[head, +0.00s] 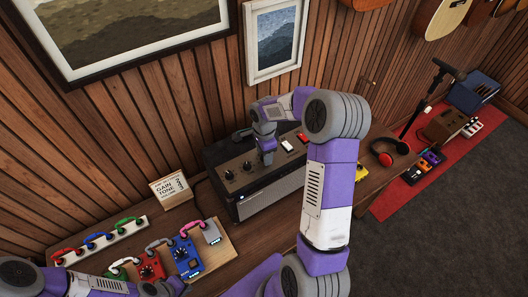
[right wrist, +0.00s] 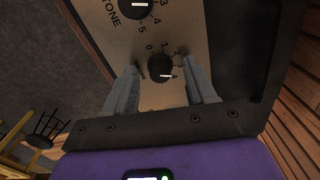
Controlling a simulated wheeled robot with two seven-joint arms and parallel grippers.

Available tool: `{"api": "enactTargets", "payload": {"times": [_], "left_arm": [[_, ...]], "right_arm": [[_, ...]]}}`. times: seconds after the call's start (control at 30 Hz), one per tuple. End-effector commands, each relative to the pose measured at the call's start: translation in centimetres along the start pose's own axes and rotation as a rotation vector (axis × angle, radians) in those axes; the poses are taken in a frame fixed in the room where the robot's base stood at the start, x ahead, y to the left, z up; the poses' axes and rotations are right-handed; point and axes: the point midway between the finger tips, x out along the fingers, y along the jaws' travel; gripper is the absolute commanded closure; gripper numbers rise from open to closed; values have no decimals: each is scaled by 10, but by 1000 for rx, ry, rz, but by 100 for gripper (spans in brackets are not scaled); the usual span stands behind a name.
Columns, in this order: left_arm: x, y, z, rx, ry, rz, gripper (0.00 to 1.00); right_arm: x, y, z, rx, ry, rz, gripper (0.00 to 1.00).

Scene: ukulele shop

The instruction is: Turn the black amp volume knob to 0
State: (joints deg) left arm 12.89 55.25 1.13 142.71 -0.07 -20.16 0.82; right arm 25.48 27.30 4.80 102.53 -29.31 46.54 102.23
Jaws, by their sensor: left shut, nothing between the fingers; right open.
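The black amp (head: 270,193) stands on the wooden bench against the wall, its knobs on the top panel. My right gripper (head: 267,155) reaches down over this panel. In the right wrist view the black volume knob (right wrist: 159,67) sits between the two open fingers of my right gripper (right wrist: 162,68), with a gap on both sides. Its white pointer is turned to the lower right, past the 2. The 0, 1 and 2 marks show; its label is mostly hidden. My left gripper (head: 175,287) is low at the bottom left edge, away from the amp, its fingers hard to make out.
The tone knob (right wrist: 137,6) is close beside the volume knob. A gain and tone card (head: 171,189) stands left of the amp. A pedalboard (head: 215,250) with colored pedals lies in front of it.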

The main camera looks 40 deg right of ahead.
Motion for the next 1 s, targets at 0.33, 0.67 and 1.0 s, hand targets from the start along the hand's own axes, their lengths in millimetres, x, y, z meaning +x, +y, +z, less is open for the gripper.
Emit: {"api": "enactTargets", "payload": {"times": [0.33, 0.67, 1.0], "left_arm": [[0, 0, 0, 0, 0, 0, 100], [0, 0, 0, 0, 0, 0, 100], [5, -2, 0, 0, 0, 0, 100]], "right_arm": [[1, 0, 0, 0, 0, 0, 58], [1, 0, 0, -1, 0, 0, 100], [1, 0, 0, -78, 1, -2, 100]]}}
